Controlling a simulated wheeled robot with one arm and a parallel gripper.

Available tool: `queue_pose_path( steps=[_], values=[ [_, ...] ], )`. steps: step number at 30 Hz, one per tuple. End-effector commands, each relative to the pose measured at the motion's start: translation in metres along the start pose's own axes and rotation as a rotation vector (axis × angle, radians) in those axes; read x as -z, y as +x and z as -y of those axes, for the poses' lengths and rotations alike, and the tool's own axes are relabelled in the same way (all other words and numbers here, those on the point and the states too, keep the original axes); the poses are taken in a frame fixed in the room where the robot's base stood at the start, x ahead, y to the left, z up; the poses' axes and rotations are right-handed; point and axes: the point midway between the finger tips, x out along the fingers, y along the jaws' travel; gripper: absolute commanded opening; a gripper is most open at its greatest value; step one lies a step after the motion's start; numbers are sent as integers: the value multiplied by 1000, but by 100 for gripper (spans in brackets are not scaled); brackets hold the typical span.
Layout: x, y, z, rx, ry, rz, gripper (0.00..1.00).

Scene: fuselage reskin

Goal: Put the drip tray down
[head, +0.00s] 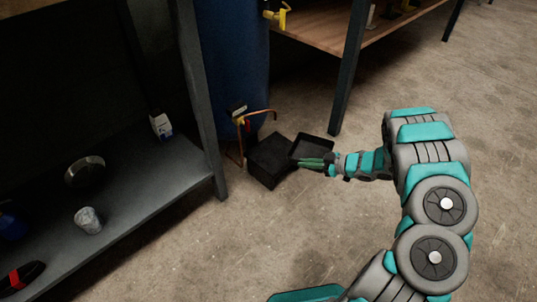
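The drip tray (312,145) is a shallow black rectangular tray, seen in the head view beside a black box. My gripper (312,163) has its green fingers at the tray's near rim and looks shut on it. The tray looks roughly level, with its open side up. Its left edge overlaps the right side of the box in the picture. I cannot tell whether the tray touches the box or how high it is above the floor. The fingers hide part of the near rim.
The black box (268,163) stands on the floor below a blue tank (234,60) with a copper pipe (262,112). A dark shelf (150,185) holding a cup (88,220) is at left. A wooden bench (325,25) is behind. The concrete floor in front is clear.

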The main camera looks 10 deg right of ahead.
Motion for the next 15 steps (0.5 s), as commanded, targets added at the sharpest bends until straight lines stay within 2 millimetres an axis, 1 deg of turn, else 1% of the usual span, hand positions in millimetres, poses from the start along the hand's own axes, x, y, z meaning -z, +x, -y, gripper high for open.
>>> queue_pose_path(
  steps=[2,5,15],
  values=[
    [-3,1,3,12,-5,-2,0],
    [1,15,4,20,-8,-2,0],
    [24,95,-4,19,-7,-3,0]
  ],
)
